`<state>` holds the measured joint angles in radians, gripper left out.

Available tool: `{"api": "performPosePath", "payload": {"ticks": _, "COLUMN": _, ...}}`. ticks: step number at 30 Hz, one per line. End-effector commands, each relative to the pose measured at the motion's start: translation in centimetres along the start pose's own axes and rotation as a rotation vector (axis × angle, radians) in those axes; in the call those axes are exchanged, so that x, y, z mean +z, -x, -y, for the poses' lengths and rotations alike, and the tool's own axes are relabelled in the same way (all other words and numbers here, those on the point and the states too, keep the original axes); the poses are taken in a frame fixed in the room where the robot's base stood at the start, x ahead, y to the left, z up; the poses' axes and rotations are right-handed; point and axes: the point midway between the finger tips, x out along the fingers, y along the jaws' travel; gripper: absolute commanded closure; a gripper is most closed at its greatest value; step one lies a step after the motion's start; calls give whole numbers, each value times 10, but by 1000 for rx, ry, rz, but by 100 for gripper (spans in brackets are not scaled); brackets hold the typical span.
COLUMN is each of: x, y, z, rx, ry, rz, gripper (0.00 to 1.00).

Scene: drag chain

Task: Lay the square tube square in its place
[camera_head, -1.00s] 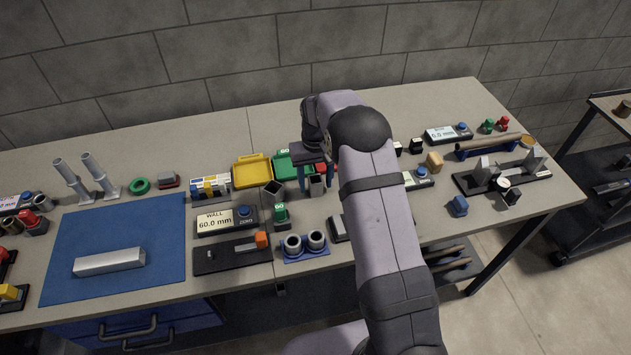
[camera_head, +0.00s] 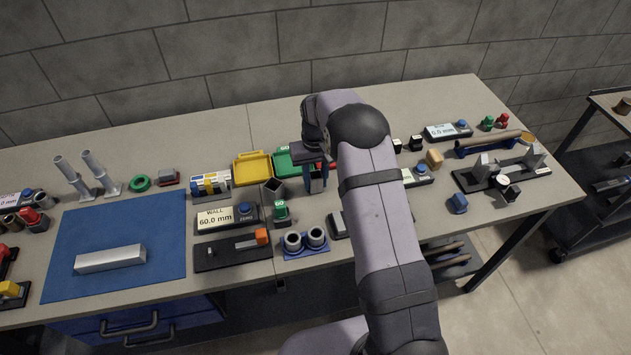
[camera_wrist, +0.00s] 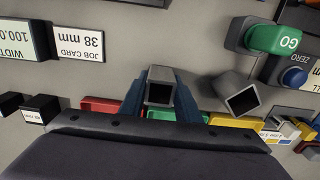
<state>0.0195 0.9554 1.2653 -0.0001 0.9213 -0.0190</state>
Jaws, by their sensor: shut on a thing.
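My gripper (camera_wrist: 160,95) points down, its blue fingers shut on a short grey square tube (camera_wrist: 160,88), whose dark open end shows in the wrist view. In the head view my gripper (camera_head: 316,180) is over the middle of the bench, in front of the green tray, and its fingers mostly hide the held tube. A second short square tube (camera_head: 273,187) is on the bench to the left; it shows turned at an angle in the wrist view (camera_wrist: 238,94). A longer silver square bar (camera_head: 110,258) lies on the blue mat (camera_head: 150,225).
Yellow (camera_head: 252,168) and green (camera_head: 287,160) trays are behind my gripper. A green GO part (camera_head: 281,210), round tubes in a blue holder (camera_head: 305,241) and a wall gauge (camera_head: 225,217) crowd the front left. The mat has bare space around the bar.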

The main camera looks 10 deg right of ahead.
Motion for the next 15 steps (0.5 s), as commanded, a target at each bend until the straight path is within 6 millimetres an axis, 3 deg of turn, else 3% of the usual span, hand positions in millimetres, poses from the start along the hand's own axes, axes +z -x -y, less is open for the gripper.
{"api": "performPosePath", "payload": {"ticks": 15, "x": -1, "y": 75, "z": 0, "rx": 0, "ry": 0, "rz": -6, "gripper": 100}}
